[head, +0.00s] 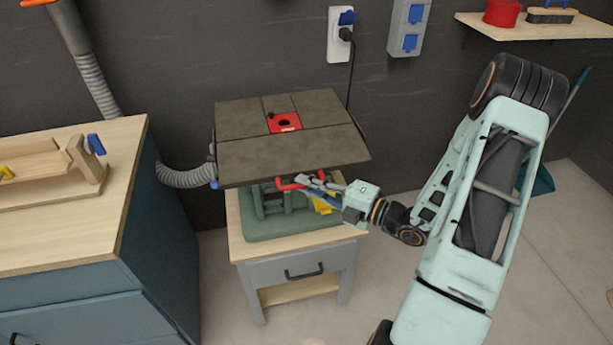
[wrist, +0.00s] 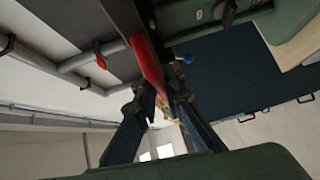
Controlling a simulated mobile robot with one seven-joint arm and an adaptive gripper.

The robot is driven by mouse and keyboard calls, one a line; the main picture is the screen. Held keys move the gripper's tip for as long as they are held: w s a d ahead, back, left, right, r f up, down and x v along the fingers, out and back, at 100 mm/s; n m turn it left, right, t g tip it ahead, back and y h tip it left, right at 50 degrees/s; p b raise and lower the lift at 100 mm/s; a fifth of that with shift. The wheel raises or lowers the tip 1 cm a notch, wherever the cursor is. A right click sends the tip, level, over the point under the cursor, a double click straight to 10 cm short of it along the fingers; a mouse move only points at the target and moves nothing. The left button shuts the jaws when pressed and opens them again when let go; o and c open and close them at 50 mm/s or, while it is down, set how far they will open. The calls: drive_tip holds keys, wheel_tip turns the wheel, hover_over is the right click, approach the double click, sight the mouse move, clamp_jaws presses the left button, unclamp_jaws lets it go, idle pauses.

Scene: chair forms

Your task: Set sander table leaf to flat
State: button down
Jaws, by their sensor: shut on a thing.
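The sander table (head: 250,113) has a dark top with a red insert (head: 285,122) around a dark round hole. Its front leaf (head: 290,152) lies along the near side beyond a seam. It looks roughly in line with the rest of the top; I cannot tell any small tilt. A red handle (head: 290,184) shows under the leaf's front edge. My gripper (head: 311,181) reaches in from the right below this edge, shut on the red handle. In the wrist view the red handle (wrist: 146,58) runs between my gripper's fingertips (wrist: 160,88); the exact contact is partly hidden.
The sander's green base (head: 275,222) stands on a small wooden-topped cabinet (head: 295,246). A blue workbench (head: 125,255) stands at left, with a grey hose (head: 185,177) running to the sander. A wall and socket (head: 341,35) are behind.

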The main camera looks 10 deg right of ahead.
drive_tip(key=shift+r+p, duration=1.15)
drive_tip(key=shift+r, duration=0.3)
drive_tip(key=c, duration=2)
unclamp_jaws()
drive_tip(key=v, duration=1.2)
